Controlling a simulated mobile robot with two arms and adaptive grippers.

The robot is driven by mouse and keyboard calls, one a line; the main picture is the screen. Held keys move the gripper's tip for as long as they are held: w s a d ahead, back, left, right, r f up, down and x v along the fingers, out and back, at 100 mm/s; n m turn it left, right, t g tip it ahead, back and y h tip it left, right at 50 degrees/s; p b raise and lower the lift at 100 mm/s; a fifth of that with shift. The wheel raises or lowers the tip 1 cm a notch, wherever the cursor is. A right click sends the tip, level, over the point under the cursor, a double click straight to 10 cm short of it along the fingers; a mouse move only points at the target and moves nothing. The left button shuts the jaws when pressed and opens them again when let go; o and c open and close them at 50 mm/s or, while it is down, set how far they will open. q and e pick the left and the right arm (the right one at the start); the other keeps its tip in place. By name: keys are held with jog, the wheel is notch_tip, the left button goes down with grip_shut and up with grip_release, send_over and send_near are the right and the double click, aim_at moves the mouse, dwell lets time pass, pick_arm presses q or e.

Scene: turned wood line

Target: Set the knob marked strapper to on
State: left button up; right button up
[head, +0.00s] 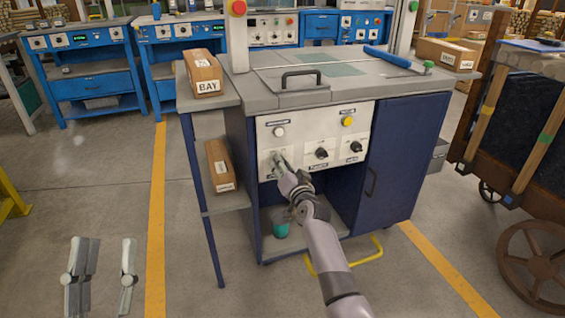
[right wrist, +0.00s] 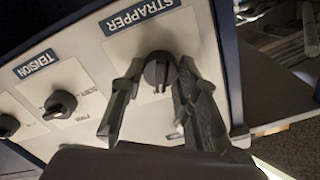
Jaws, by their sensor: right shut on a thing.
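The knob marked STRAPPER (right wrist: 158,71) is a round black knob on a pale plate under its dark label (right wrist: 150,24). My right gripper (right wrist: 153,85) has a finger on each side of it and is shut on it; it also shows in the head view (head: 279,160), at the left of the white control panel (head: 301,124). The gripper hides most of the knob there. A small white mark shows on the knob, but the fingers cover the position words, so I cannot read its setting. My left gripper (head: 102,275) is open and empty, above the floor at lower left.
The TENSION knob (right wrist: 61,104) and another black knob (head: 356,147) sit beside it on the panel. A white button (head: 278,132) and a yellow button (head: 348,121) are above. A box marked BAY (head: 203,73) is on the side shelf. A wooden cart (head: 530,130) stands right.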

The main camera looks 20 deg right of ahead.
pick_arm(q)
jog(key=shift+w+f+g, duration=0.75)
jog(key=shift+f+g, duration=0.05)
jog(key=shift+f, duration=0.25)
pick_arm(e)
jog(key=shift+d+m, duration=0.1)
jog(key=shift+m, duration=0.8)
jog(key=o, duration=1.2)
jog(key=shift+c, duration=0.2)
jog(key=s, duration=1.2)
jog(key=shift+d, duration=0.2)
